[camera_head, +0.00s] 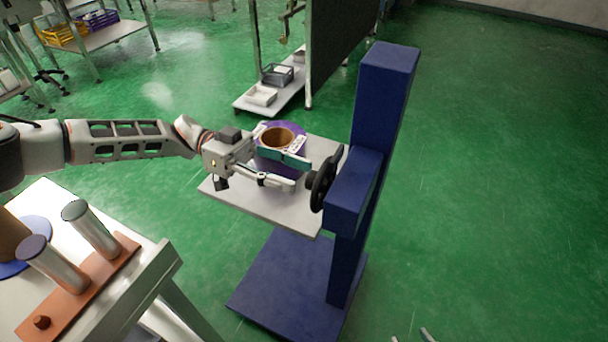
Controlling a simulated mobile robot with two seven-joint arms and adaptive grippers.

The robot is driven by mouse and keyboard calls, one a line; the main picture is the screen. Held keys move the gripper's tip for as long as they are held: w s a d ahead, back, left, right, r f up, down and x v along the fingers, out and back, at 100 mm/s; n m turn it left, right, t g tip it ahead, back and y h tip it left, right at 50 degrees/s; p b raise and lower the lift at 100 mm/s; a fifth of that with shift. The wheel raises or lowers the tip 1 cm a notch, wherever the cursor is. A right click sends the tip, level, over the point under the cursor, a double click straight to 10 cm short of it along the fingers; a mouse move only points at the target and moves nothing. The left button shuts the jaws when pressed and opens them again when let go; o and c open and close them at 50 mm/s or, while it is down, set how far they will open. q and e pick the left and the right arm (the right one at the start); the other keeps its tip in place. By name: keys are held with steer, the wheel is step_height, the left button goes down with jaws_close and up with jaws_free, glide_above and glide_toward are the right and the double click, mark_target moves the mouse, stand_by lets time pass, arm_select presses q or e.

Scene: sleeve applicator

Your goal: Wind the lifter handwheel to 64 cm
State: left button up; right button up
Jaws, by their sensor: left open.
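The lifter has a dark blue column (383,110) and base, with a grey platform (250,203). Its black handwheel (323,178) faces left on a blue housing. No height scale can be read. My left gripper (301,173) is open, over the platform, with its fingertips pointing right just short of the handwheel's rim. It is not closed on the wheel; whether a tip touches it cannot be told. Only two grey tips of my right gripper (411,337) show at the bottom edge, apart and over the floor.
A purple roll with a brown core (279,137) stands on the platform behind my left gripper, partly hidden. A table (165,262) with two metal posts is at lower left. A shelf cart (262,108) with trays stands behind. Green floor is clear on the right.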

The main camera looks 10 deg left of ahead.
arm_select(q)
steer(key=x, duration=0.3)
steer(key=shift+f, duration=0.1)
arm_select(e)
steer(key=shift+a+f, duration=0.1)
steer(key=shift+f, duration=0.15)
arm_select(q)
steer(key=shift+c, duration=0.2)
steer(key=c, duration=1)
steer(key=n+p, duration=0.5)
steer(key=n, duration=0.1)
steer(key=shift+n, duration=0.4)
steer(key=shift+c, duration=0.2)
arm_select(e)
steer(key=shift+m, duration=0.3)
steer(key=r, duration=0.2)
steer(key=a+r, duration=0.1)
steer(key=r, duration=0.1)
steer(key=shift+s+a, duration=0.1)
steer(key=shift+s, duration=0.05)
arm_select(q)
steer(key=shift+p, duration=0.3)
arm_select(e)
steer(key=shift+f, duration=0.1)
steer(key=shift+w+r, duration=0.2)
